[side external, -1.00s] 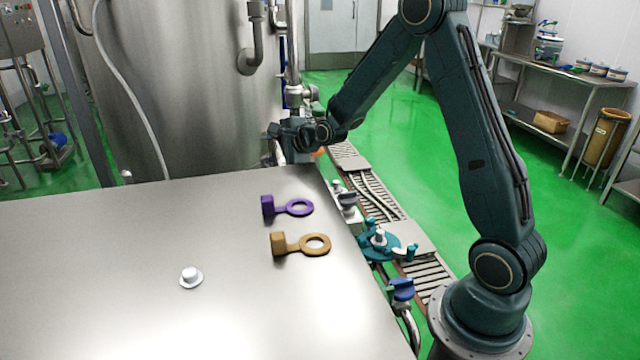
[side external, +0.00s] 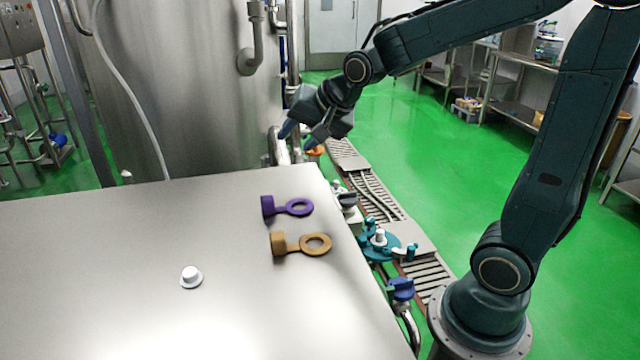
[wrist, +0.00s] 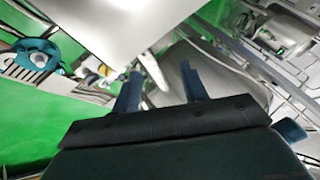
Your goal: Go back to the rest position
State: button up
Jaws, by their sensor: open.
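My gripper (side external: 298,138) is raised in the air beyond the far right corner of the steel table (side external: 100,250), in front of the large steel tank. Its fingers point down and to the left. In the wrist view the two blue fingers of my gripper (wrist: 160,72) stand apart with nothing held between them. The gripper touches nothing that I can see.
On the table lie a purple ring-ended part (side external: 290,207), a tan one (side external: 302,244) and a white capped piece (side external: 191,277). The tank (side external: 190,90) stands behind. Green floor is open to the right.

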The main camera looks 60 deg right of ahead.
jog(key=s+a+n+g, duration=0.1)
jog(key=s+a+n, duration=0.1)
jog(key=s, duration=0.5)
jog(key=s+a+n+g, duration=0.1)
jog(key=s+a+n, duration=0.1)
jog(key=s+n, duration=0.3)
jog(key=s+a+n+g+y, duration=0.1)
jog(key=s+n, duration=0.3)
jog(key=s, duration=0.6)
jog(key=shift+a+r, duration=0.4)
jog(key=shift+a, duration=0.1)
jog(key=shift+w, duration=0.1)
